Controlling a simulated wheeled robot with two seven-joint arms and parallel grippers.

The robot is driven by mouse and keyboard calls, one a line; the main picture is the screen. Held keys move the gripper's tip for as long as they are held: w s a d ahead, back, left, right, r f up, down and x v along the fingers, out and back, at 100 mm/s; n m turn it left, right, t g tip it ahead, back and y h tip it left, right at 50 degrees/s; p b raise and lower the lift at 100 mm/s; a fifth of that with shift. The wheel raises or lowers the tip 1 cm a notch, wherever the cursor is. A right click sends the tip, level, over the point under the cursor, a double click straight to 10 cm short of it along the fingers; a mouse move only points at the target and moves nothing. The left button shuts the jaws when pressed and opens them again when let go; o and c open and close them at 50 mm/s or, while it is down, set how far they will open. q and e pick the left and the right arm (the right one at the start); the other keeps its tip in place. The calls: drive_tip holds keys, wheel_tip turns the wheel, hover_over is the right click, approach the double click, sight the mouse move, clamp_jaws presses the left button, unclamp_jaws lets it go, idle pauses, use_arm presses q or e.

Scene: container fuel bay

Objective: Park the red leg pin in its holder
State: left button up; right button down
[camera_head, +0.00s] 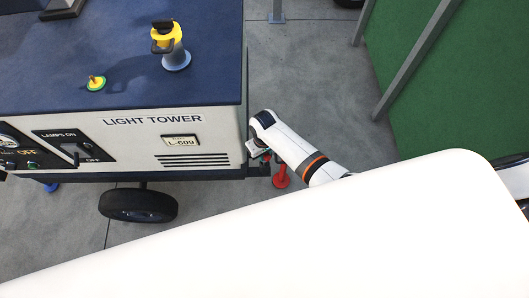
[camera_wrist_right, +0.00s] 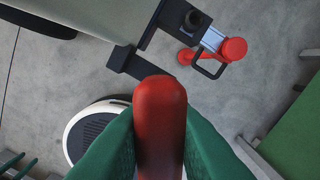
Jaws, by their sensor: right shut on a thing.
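The red leg pin (camera_wrist_right: 160,118) shows as a rounded red body between the green fingers of my right gripper (camera_wrist_right: 160,140) in the right wrist view. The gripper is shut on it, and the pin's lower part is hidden. In the head view my right gripper (camera_head: 261,151) is at the right corner of the light tower, and the pin cannot be made out clearly. A black bracket with a round socket (camera_wrist_right: 195,20) is ahead of the pin in the wrist view, apart from it in the picture. I cannot tell whether this is the holder. My left gripper is not in view.
The light tower cabinet (camera_head: 158,148) fills the left. A red leg with a round foot (camera_head: 281,178) stands by its corner; a black wire loop (camera_wrist_right: 210,65) is beside it. A tyre (camera_head: 138,205) is below. Grey floor (camera_head: 310,70) is clear towards the green wall (camera_head: 460,80).

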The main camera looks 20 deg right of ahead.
drive_tip(key=shift+f, duration=0.15)
drive_tip(key=shift+f+b, duration=1.05)
drive_tip(key=shift+f, duration=0.4)
drive_tip(key=c, duration=1.2)
unclamp_jaws()
wheel_tip(320, 180, up, 12)
drive_tip(key=shift+r+p, duration=0.1)
drive_tip(key=shift+p, duration=1)
